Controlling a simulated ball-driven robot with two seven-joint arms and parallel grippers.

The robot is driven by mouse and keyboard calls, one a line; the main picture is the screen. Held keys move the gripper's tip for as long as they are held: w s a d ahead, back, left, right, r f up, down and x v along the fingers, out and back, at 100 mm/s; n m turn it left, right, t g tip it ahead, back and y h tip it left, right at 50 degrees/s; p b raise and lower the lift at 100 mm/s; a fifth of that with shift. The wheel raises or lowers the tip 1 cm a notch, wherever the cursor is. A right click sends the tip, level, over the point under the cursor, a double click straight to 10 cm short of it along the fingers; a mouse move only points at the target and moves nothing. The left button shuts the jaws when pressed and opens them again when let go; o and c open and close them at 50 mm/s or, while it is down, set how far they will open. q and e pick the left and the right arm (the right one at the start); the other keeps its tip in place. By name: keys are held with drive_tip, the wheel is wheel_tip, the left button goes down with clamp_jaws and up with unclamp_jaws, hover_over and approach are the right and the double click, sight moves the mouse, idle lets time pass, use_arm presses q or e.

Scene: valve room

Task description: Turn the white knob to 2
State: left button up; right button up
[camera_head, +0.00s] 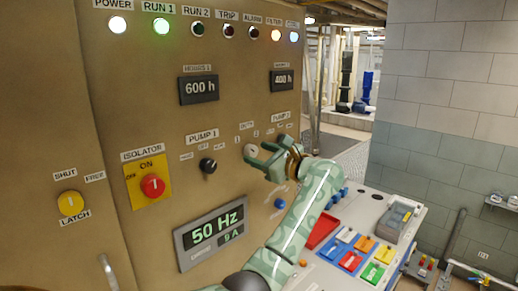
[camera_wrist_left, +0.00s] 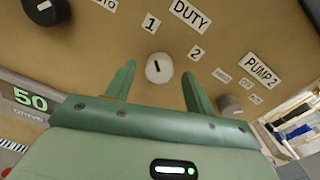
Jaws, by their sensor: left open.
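The white knob (camera_head: 250,150) is on the tan panel under the DUTY label. In the left wrist view the white knob (camera_wrist_left: 158,68) has a dark mark running nearly up and down, roughly in line with label 1 (camera_wrist_left: 150,23). Label 2 (camera_wrist_left: 196,52) is up and to the right of the knob. My left gripper (camera_head: 257,154) is open in front of the panel. In the wrist view its two green fingers (camera_wrist_left: 158,72) appear on either side of the knob, with gaps; I cannot tell their depth from it. My right gripper is not in view.
The black PUMP 1 knob (camera_head: 208,165) is to the left, and a grey knob (camera_wrist_left: 229,104) under PUMP 2 is close to the right finger. A red isolator switch (camera_head: 152,186) is farther left. A bench with coloured items (camera_head: 405,217) stands at the right.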

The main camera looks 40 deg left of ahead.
use_arm(q)
drive_tip(key=shift+a, duration=0.45)
drive_tip(key=c, duration=1)
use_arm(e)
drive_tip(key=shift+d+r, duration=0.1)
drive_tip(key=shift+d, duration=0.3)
